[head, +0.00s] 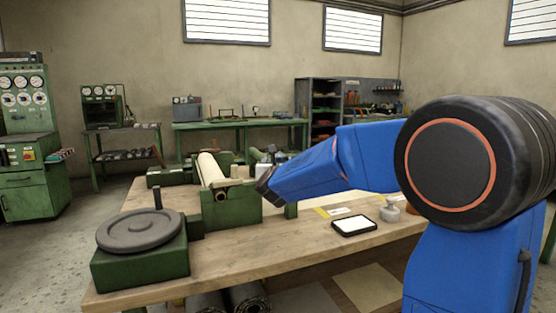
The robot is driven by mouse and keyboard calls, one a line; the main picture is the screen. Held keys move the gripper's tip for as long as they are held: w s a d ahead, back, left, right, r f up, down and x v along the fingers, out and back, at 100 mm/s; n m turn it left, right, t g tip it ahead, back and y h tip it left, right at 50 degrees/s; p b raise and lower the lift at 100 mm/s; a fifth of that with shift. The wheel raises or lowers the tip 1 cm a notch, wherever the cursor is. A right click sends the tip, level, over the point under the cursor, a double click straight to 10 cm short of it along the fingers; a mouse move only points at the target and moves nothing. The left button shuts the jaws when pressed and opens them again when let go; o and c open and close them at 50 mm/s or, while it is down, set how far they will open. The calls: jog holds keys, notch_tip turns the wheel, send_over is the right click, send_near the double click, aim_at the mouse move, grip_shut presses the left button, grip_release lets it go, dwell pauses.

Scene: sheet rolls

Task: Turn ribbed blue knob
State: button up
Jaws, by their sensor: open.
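I cannot make out a ribbed blue knob in the head view; my blue arm covers part of the bench and may hide it. My arm reaches left across the wooden bench (250,255), and its dark far end is beside the green roller machine (237,212). I cannot make out my gripper's jaws or what lies between them. The roller machine carries a pale roll (211,170). A grey handwheel (139,231) with an upright handle sits on a green block (140,268) at the bench's near left.
A white-topped dark tray (353,225) and a small grey weight (390,212) are on the bench to the right. Dark rolls (247,298) lie below the bench. The bench front between handwheel and tray is clear. Green cabinets (35,172) stand at far left.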

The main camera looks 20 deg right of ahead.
aim_at(277, 160)
jog(key=shift+x, duration=2.3)
jog(key=c, duration=1)
